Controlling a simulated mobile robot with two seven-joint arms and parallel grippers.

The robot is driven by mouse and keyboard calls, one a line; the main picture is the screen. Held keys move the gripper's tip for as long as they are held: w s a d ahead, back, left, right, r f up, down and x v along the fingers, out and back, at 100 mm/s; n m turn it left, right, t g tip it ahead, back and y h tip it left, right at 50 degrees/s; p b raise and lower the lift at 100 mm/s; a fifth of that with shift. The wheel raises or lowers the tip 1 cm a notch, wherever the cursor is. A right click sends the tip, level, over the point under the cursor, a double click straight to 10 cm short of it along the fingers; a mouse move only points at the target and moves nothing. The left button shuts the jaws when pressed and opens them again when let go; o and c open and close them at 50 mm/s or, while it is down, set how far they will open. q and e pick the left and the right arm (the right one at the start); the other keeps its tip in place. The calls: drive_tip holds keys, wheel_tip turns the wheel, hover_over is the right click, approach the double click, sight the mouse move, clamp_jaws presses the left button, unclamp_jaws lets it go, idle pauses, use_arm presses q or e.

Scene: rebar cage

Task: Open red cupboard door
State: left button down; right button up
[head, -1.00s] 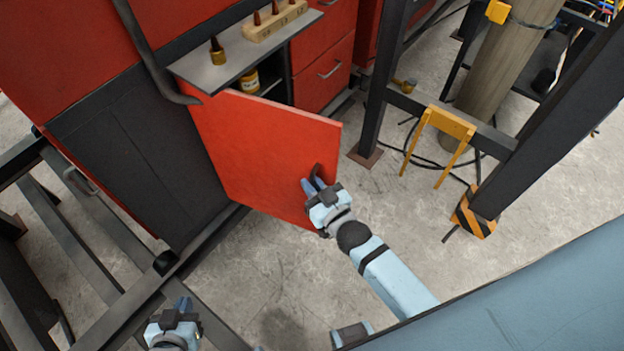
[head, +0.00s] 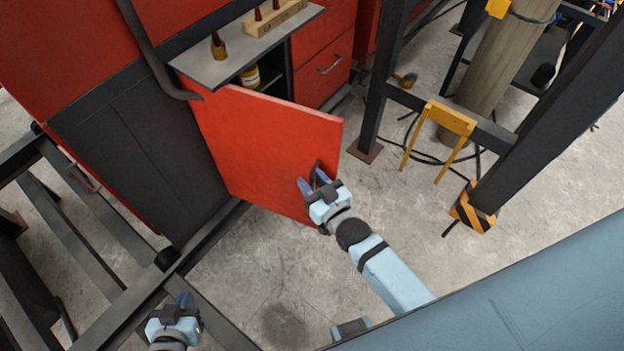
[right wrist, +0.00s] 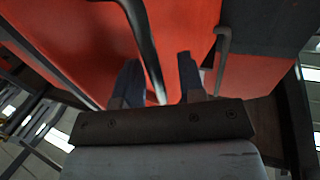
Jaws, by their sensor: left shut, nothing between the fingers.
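The red cupboard door (head: 265,150) stands swung partly open, with the cupboard's inside visible behind its upper edge. Its dark handle (head: 319,170) is near the door's free edge. My right gripper (head: 310,185) is at the handle, fingers apart. In the right wrist view, a dark handle bar (right wrist: 147,45) passes between the spread fingers (right wrist: 160,80), with gaps visible beside it. My left gripper (head: 184,301) is shut and empty at the lower left, away from the door.
A grey shelf top (head: 235,70) juts out above the door, with a bottle and a wooden block on it. Dark frame beams (head: 80,240) lie at left. A dark post (head: 380,90) and yellow stand (head: 440,120) are at right. Floor in front of the door is clear.

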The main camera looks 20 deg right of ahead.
drive_tip(key=b+v, duration=0.2)
drive_tip(key=v, duration=1.1)
drive_tip(key=shift+s+d, duration=0.15)
drive_tip(key=shift+s, duration=0.2)
drive_tip(key=f+g+p, duration=0.1)
drive_tip(key=g, duration=0.1)
drive_tip(key=s+f+g+p, duration=0.1)
drive_tip(key=f+g, duration=0.1)
drive_tip(key=s+d+f+g+p, duration=0.1)
drive_tip(key=g, duration=0.1)
drive_tip(key=shift+s+f+g+h+p, duration=0.15)
drive_tip(key=shift+f+g+h+p, duration=0.15)
drive_tip(key=shift+f+h, duration=0.1)
idle(1.6)
